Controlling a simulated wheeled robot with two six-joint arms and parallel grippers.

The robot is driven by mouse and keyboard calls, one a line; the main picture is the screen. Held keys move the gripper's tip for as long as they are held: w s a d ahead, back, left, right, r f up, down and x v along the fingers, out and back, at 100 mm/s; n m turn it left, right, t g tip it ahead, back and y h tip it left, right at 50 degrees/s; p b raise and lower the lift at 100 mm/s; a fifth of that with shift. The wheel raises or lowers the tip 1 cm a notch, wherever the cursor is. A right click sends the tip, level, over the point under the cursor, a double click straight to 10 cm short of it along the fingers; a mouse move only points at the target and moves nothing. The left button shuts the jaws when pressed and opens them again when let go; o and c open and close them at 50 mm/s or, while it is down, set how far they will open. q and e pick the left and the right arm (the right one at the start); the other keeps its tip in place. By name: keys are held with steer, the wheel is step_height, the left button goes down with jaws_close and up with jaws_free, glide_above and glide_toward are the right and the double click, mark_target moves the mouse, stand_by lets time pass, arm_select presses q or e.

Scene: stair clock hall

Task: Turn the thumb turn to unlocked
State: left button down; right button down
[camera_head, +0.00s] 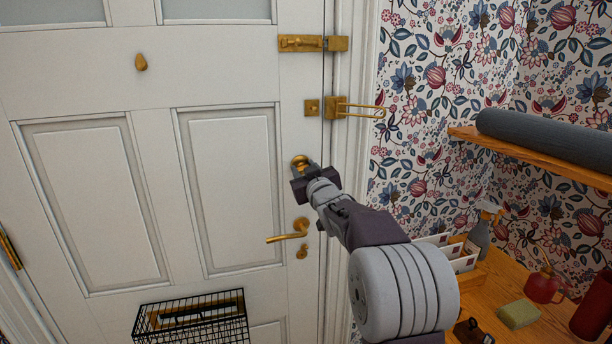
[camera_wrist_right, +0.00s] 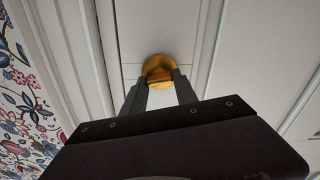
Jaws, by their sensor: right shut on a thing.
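The brass thumb turn (camera_head: 300,161) is on the right side of the white door (camera_head: 155,190), above the brass lever handle (camera_head: 289,232). My right gripper (camera_head: 301,172) reaches up to it and is shut on it, hiding its lower part. In the right wrist view the thumb turn's round brass plate (camera_wrist_right: 158,67) shows at the tips of both dark fingers (camera_wrist_right: 160,84). The turn's exact angle is hard to read, as the fingers cover part of it. My left gripper is not in view.
A brass slide bolt (camera_head: 303,43) and a door guard (camera_head: 345,108) sit above. A black wire basket (camera_head: 192,318) hangs low on the door. At right are a shelf with a grey roll (camera_head: 545,137) and a wooden surface with a spray bottle (camera_head: 481,232) and a sponge (camera_head: 518,314).

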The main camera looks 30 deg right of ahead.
steer(key=shift+a+f+n+b, duration=0.1)
steer(key=shift+n+b, duration=3.25)
steer(key=shift+n, duration=4.05)
steer(key=c, duration=1)
jaws_free()
steer(key=shift+o, duration=0.2)
steer(key=shift+s, duration=0.1)
